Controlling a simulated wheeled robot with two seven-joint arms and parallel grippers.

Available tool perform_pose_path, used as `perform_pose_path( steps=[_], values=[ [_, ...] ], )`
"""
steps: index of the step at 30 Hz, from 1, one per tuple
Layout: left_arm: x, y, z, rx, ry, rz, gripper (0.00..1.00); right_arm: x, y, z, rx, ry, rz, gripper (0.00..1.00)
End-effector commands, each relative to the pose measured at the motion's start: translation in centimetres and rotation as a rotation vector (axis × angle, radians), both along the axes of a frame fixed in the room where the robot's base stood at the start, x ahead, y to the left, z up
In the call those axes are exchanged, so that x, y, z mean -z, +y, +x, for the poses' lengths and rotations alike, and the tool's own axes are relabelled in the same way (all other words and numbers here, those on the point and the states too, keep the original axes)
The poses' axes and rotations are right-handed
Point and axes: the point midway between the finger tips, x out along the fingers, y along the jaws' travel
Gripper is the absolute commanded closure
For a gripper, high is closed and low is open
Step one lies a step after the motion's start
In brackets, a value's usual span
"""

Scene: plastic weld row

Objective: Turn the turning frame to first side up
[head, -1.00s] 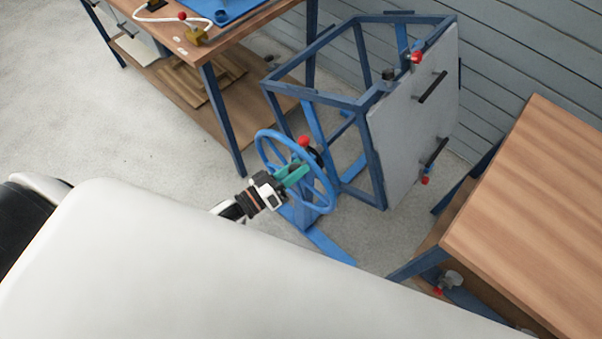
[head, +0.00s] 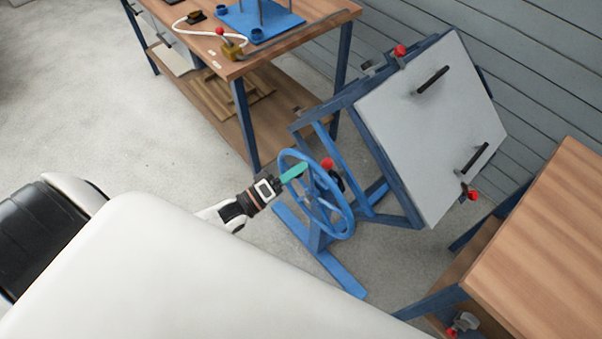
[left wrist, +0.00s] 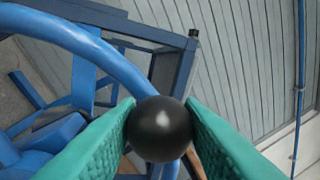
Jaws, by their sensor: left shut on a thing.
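The turning frame (head: 388,172) is a blue frame with a grey panel (head: 425,125) on one face. The panel is tilted, facing up and right, with two black handles (head: 432,80) and red-knobbed clamps (head: 400,51) at its edges. A blue handwheel (head: 345,225) stands at its near left side; its rim also shows in the left wrist view (left wrist: 85,42). My left gripper (head: 298,171) is at the wheel's upper left. In the left wrist view its green fingers (left wrist: 160,128) are shut on a black ball knob (left wrist: 160,125). My right gripper is not in view.
A red knob (head: 327,163) sits by the wheel's hub. A wooden bench (head: 290,45) with a blue fixture stands behind left, and a wooden table (head: 550,240) at the right. A grey slatted wall (head: 530,60) is behind. Open floor (head: 90,100) lies at the left.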

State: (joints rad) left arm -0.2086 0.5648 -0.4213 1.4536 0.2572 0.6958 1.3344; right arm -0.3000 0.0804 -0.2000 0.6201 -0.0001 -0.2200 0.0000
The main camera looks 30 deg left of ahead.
Motion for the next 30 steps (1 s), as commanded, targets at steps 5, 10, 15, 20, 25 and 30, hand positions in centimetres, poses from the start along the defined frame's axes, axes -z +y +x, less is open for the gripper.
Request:
perform_pose_path(
  steps=[5, 10, 15, 20, 25, 30],
  values=[
    [0.2, 1.8, 0.8, -0.011, 0.024, -0.082, 1.0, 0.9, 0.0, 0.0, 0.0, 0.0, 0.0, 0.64],
    [0.7, 2.8, 1.2, -0.012, 0.054, -0.16, 1.0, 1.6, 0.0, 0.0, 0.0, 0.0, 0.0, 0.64],
    [1.3, 3.8, 1.5, -0.012, 0.084, -0.239, 1.0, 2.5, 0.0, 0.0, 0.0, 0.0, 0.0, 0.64],
    [1.9, 4.8, 1.8, -0.012, 0.113, -0.313, 1.0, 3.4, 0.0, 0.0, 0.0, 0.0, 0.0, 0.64],
    [2.6, 5.7, 2.1, -0.015, 0.142, -0.386, 1.0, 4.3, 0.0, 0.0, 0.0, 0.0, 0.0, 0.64],
    [3.1, 6.5, 2.4, -0.013, 0.165, -0.449, 1.0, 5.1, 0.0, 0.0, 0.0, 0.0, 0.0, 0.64]
  ],
)
